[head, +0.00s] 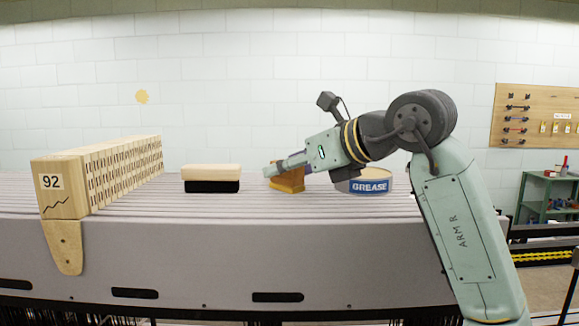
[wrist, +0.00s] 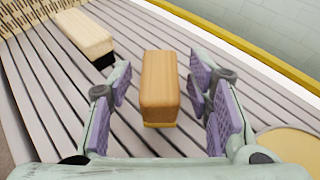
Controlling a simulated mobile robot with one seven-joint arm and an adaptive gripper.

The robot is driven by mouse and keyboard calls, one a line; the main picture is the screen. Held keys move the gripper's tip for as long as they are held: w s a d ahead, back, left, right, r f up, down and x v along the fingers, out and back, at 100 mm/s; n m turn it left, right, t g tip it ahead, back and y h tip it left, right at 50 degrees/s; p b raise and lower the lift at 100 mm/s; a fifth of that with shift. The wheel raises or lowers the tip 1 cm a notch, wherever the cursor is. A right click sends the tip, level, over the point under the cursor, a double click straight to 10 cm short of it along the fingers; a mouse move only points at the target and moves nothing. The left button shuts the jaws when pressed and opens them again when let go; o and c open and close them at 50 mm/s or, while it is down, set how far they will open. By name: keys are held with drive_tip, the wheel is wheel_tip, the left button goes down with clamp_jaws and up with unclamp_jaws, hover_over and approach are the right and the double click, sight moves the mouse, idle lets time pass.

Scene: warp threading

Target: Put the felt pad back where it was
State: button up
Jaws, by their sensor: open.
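An orange-brown wooden block with a yellow underside (wrist: 160,85), which looks like the felt pad, sits on the grey slatted top. In the wrist view it lies between the fingers of my gripper (wrist: 158,82), with a gap on both sides. My gripper is open, with purple finger pads. In the head view my gripper (head: 277,168) reaches from the right over the block (head: 288,183) and hides part of it. I cannot tell how far down the fingers reach beside it.
A cream-topped block with a black base (head: 211,179) stands to the left, also in the wrist view (wrist: 85,34). A grease tin (head: 370,186) stands close on the right, partly behind my arm. A wooden slotted block marked 92 (head: 62,190) stands at far left. The slats (head: 330,203) in front are clear.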

drive_tip(key=shift+r, duration=0.2)
drive_tip(key=shift+s+d, duration=0.25)
drive_tip(key=shift+d, duration=0.05)
drive_tip(key=b+v, duration=0.3)
drive_tip(key=v, duration=0.8)
drive_tip(key=shift+s+d, duration=0.1)
drive_tip(key=shift+s, duration=0.05)
